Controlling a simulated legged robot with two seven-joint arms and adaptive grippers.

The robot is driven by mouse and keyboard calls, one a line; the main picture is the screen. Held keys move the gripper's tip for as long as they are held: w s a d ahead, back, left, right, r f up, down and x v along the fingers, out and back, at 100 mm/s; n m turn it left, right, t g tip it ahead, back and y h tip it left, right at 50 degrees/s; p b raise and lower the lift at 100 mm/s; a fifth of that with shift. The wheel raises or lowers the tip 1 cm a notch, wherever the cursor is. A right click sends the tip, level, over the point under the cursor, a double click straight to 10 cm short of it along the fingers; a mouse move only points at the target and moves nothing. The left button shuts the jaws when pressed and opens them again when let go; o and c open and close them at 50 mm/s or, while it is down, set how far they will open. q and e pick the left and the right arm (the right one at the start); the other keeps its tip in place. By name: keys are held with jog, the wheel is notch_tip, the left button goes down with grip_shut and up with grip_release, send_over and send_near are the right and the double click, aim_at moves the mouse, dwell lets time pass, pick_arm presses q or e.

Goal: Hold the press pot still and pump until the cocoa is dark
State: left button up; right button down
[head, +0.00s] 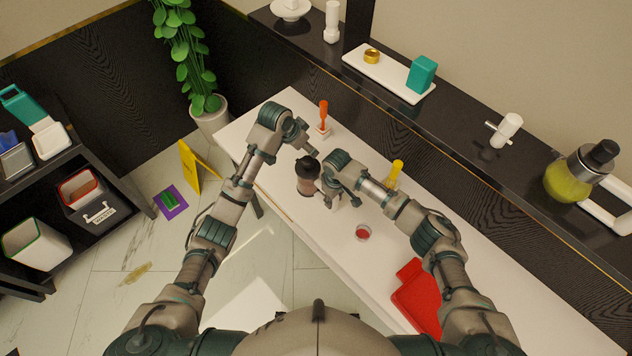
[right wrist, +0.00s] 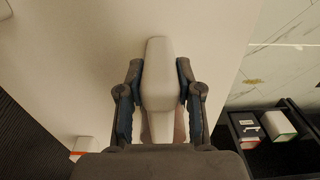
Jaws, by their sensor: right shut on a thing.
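The press pot (head: 306,187) stands upright on the white counter (head: 330,265), with a dark lid and a brownish body. My right gripper (head: 328,186) is at its right side. In the right wrist view, the right gripper (right wrist: 158,75) is shut on the pot's pale handle (right wrist: 158,92), with a finger on either side. My left gripper (head: 308,152) is just above the dark lid, at the pot's top. Its fingers are too small and covered to tell whether they are open or shut, or touching the top. The cocoa's exact shade is hard to judge.
On the counter are an orange-handled item (head: 323,112) in a white holder, a yellow item (head: 395,172), a small red-filled dish (head: 363,232) and a red board (head: 420,300). A raised dark shelf (head: 455,125) runs behind. A yellow floor sign (head: 190,165) stands left.

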jog(key=shift+s+f, duration=0.1)
jog(key=shift+f, duration=0.05)
jog(key=c, duration=1)
grip_release()
jog(key=o, duration=0.3)
pick_arm(q)
jog(key=shift+w+f, duration=0.1)
jog(key=shift+w, duration=0.05)
pick_arm(e)
jog(key=shift+r, duration=3.9)
notch_tip(320, 180, up, 12)
jog(key=shift+w, duration=0.25)
